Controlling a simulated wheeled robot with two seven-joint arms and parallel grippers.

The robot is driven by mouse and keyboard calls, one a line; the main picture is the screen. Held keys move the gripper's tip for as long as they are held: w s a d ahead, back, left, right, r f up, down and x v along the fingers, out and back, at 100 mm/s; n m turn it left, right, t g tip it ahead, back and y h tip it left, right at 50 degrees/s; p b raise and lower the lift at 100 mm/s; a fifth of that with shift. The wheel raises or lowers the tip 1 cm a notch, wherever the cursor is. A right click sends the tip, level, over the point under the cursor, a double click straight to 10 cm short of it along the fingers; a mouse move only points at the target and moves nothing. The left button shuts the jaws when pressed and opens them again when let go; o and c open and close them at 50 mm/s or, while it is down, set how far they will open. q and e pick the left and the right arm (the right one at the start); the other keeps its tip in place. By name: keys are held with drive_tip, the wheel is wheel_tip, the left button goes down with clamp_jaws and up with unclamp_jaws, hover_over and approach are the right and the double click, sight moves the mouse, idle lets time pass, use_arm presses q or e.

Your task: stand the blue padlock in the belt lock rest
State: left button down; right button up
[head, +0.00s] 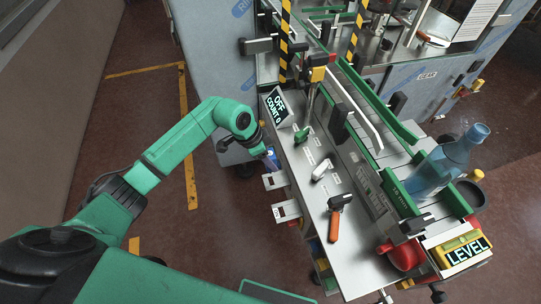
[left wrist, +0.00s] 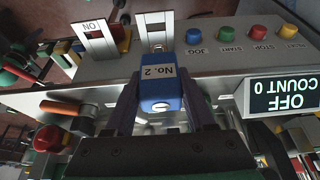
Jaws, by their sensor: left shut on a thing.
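My left gripper (head: 267,157) is shut on the blue padlock (left wrist: 161,85), whose white label reads "No. 2"; its keyhole faces my left wrist camera. In the head view the padlock shows only as a small blue patch at the fingertips, beside the bench's left edge. Two pale slotted plates jut from that edge: a nearer one (head: 286,211) and a farther one (head: 275,181). In the left wrist view one plate (left wrist: 99,40) stands left of the padlock, and the other (left wrist: 153,27) is just beyond it, partly hidden. I cannot tell which is the belt lock rest, or whether the padlock touches a plate.
The display (head: 278,106) reads "OFF COUNT 0". Coloured push buttons (left wrist: 226,33) line the panel. A blue bottle (head: 440,165) stands at right.

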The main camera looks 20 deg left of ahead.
sight(271, 174)
use_arm(q)
drive_tip(key=shift+s+d+f, duration=0.1)
drive_tip(key=shift+f, duration=0.35)
drive_tip(key=shift+b+x, duration=0.75)
drive_tip(key=shift+x, duration=0.2)
drive_tip(key=shift+s+a+f+b, duration=0.1)
drive_tip(key=shift+f+b, duration=0.15)
drive_tip(key=shift+f, duration=0.25)
drive_tip(key=shift+s+a+f+b, duration=0.1)
drive_tip(key=shift+f+b, duration=0.15)
drive_tip(key=shift+f, duration=0.25)
drive_tip(key=shift+w+d+f+b, duration=0.1)
drive_tip(key=shift+f+b, duration=0.8)
drive_tip(key=shift+f, duration=1)
use_arm(e)
drive_tip(key=f, duration=0.5)
drive_tip(key=shift+d, duration=0.2)
use_arm(q)
drive_tip(key=shift+f, duration=0.3)
drive_tip(key=shift+c, duration=0.8)
unclamp_jaws()
